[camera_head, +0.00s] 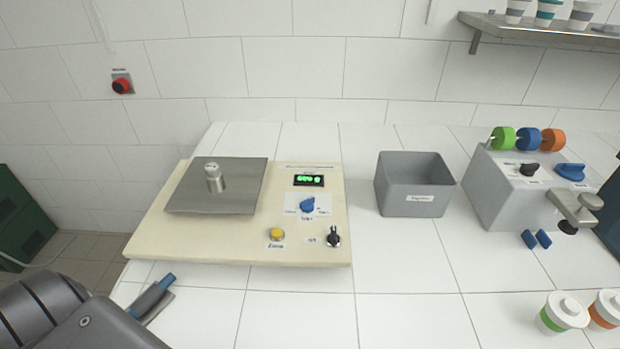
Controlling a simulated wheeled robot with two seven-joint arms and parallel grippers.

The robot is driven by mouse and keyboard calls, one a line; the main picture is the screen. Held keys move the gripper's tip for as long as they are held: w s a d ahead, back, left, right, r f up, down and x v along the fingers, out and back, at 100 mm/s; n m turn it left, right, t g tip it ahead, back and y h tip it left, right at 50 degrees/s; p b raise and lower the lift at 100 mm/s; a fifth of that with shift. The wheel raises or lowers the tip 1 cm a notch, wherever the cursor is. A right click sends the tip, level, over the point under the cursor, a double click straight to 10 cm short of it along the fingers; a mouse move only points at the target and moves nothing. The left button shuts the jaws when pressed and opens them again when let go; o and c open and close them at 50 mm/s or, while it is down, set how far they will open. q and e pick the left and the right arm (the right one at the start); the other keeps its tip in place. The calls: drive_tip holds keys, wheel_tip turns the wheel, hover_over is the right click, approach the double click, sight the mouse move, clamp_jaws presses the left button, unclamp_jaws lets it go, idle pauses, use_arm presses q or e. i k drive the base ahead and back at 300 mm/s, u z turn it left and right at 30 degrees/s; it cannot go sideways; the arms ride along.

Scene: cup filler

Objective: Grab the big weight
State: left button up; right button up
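A shiny metal weight (214,178) stands upright on the square steel plate (240,190) of the beige scale (180,247). It is the only weight I can make out. The scale's green display (309,180) is lit. My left gripper (160,295) is at the lower left, in front of the scale's near left corner and apart from the weight. Its fingers overlap in this view, so I cannot tell if they are open. My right gripper is not in view.
A grey bin (412,196) stands right of the scale. Further right is a grey machine (515,195) with coloured discs and a metal spout. Two lidded cups (563,312) (605,310) stand at the front right. The white tiled counter (410,290) is clear in the front middle.

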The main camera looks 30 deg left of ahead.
sight(214, 177)
drive_tip(key=u, duration=1.8)
drive_tip(key=k, duration=1.1)
drive_tip(key=z, duration=1.2)
drive_tip(key=i, duration=0.5)
drive_tip(key=u, duration=0.05)
